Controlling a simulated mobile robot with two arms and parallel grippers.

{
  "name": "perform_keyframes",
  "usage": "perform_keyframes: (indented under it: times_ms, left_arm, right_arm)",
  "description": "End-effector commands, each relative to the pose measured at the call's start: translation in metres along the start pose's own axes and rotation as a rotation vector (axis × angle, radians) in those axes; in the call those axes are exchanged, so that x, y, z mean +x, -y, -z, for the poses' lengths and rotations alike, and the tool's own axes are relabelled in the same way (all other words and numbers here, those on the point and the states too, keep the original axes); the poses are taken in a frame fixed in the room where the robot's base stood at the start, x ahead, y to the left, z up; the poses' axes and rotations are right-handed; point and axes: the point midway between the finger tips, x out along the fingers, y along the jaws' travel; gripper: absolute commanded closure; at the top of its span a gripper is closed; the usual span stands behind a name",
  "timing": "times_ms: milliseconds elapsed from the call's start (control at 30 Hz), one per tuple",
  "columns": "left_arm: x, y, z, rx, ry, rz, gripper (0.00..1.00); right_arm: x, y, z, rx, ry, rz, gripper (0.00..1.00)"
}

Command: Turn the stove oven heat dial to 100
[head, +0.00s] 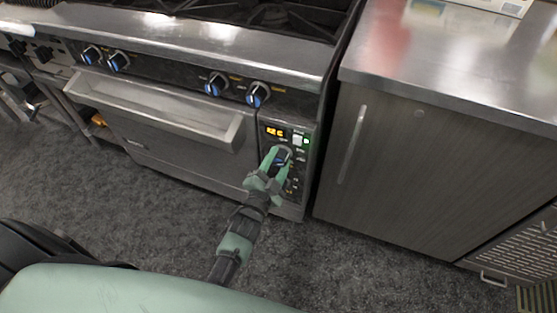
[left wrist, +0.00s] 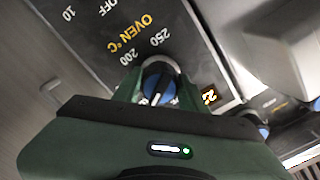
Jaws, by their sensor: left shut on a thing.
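The stove (head: 190,125) stands at the back left, with a control panel at the right end of its front. The oven heat dial (left wrist: 158,86) is blue and dark with a white pointer line. Around it the panel (left wrist: 105,35) bears "OVEN °C", 200 and 250, seen upside down. My left gripper (head: 278,160) is at this panel, shut on the dial, one finger on each side. The dial is mostly hidden by the fingers in the head view. Part of the scale is hidden by my gripper in the left wrist view. My right gripper is not in view.
Several blue knobs (head: 215,84) line the stove's upper front. The oven door handle (head: 160,108) juts out left of the panel. A grey cabinet (head: 390,170) with a steel top stands close on the right. The carpet in front is mostly clear.

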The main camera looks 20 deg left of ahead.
Motion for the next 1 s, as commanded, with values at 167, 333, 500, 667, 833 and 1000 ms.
perform_keyframes:
  times_ms: [167, 333, 500, 667, 833, 1000]
  left_arm:
    - [-0.001, -0.001, -0.001, -0.001, 0.001, -0.002, 0.99]
    - [-0.001, -0.001, -0.001, -0.001, 0.001, -0.002, 0.37]
    - [0.0, -0.001, 0.0, -0.001, 0.001, -0.001, 0.37]
    - [-0.002, 0.0, 0.0, -0.001, 0.001, -0.001, 0.37]
    - [-0.022, -0.001, -0.001, -0.002, 0.003, -0.003, 0.37]
    - [-0.053, -0.001, 0.0, -0.002, 0.003, -0.003, 0.37]
  right_arm:
    - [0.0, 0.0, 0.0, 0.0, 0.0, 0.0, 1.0]
    - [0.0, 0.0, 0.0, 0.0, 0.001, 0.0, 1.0]
    - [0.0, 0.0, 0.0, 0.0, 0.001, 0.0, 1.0]
    - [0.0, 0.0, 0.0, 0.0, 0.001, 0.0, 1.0]
    - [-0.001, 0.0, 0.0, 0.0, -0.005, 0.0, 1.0]
    - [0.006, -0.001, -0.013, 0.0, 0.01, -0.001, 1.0]
